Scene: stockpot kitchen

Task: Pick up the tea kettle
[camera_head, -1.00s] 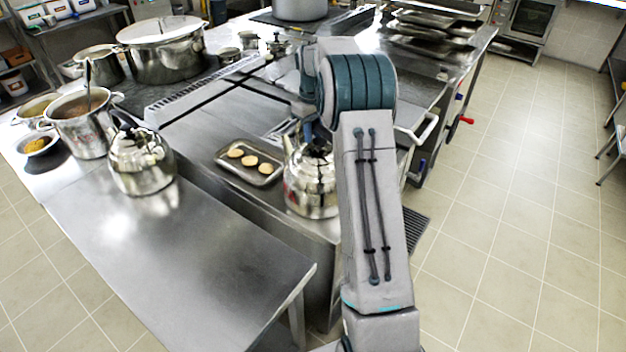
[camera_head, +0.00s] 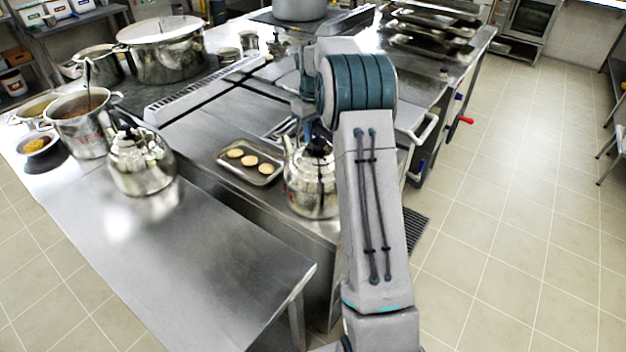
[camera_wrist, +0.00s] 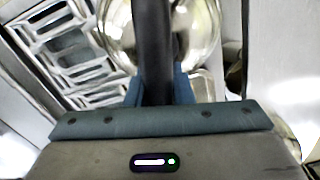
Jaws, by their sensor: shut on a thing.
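A shiny steel tea kettle (camera_head: 310,190) with a black handle is at the right end of the steel counter, partly behind my arm. In the wrist view my gripper (camera_wrist: 160,92) is shut on the kettle's black handle (camera_wrist: 153,45), which runs between the two blue fingers. The round steel kettle body (camera_wrist: 118,35) shows below the handle there. In the head view my gripper is mostly hidden by my arm. I cannot tell whether the kettle's base touches the counter. A second similar kettle (camera_head: 142,165) stands upright on the left counter, apart from my gripper.
A tray (camera_head: 250,162) with several round pale pieces lies just left of the held kettle. A pot with a ladle (camera_head: 82,128) and a large lidded pot (camera_head: 163,58) stand at the back left. The front steel counter (camera_head: 190,265) is clear. Floor is open at right.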

